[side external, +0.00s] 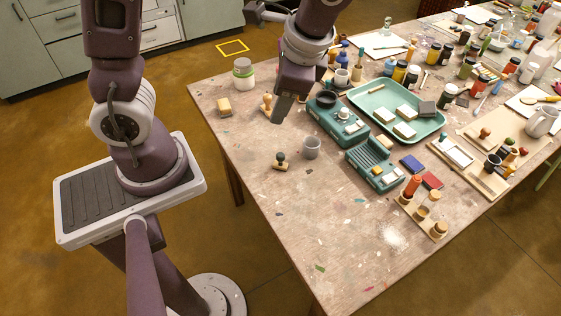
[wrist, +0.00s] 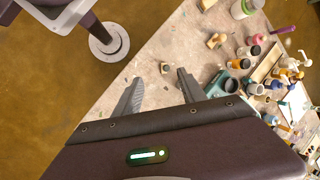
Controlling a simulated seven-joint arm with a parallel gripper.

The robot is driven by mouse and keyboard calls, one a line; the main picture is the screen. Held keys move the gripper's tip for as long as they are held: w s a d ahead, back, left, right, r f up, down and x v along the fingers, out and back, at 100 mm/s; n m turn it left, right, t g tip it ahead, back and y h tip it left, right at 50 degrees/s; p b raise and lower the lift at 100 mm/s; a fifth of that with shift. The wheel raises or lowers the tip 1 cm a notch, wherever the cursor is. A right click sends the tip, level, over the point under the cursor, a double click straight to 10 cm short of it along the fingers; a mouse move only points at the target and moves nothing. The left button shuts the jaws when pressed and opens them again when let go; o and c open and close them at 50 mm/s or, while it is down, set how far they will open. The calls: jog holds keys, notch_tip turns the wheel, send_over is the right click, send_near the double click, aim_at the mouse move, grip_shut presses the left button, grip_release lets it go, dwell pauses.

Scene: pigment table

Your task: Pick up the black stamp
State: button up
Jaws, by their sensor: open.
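In the wrist view a small stamp (wrist: 165,68), which looks like the same one, shows just beyond and between my fingertips. My gripper (side external: 284,112) is raised above the table, behind the stamp in the side view. In the wrist view my gripper (wrist: 160,76) has its two fingers wide apart with nothing between them.
A wooden stamp (side external: 267,103), a wooden block (side external: 224,107) and a green-banded jar (side external: 243,74) are farther back. Teal holders (side external: 375,165) and a teal tray (side external: 430,123) lie right. The front table area is clear.

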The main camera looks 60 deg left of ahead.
aim_at(282, 159)
jog(key=w+a+f+m+y, duration=0.1)
jog(key=f+m+y, duration=0.2)
jog(key=f, duration=0.5)
jog(key=w+f+m+y, duration=0.1)
jog(key=f+m+y, duration=0.2)
jog(key=f, duration=0.4)
jog(key=w+a+f+m+t+y, duration=0.1)
jog(key=f+m+y, duration=0.1)
jog(key=f+m, duration=0.3)
jog(key=shift+w+a+f+y, duration=0.15)
jog(key=shift+a+f+y, duration=0.05)
jog(key=shift+f, duration=0.7)
jog(key=shift+w+a+f+y, duration=0.15)
jog(key=shift+f+y, duration=0.05)
jog(key=shift+f, duration=0.7)
jog(key=shift+m, duration=0.4)
jog(key=x, duration=0.7)
jog(key=shift+w+a+f, duration=0.15)
jog(key=shift+a, duration=0.15)
grip_shut()
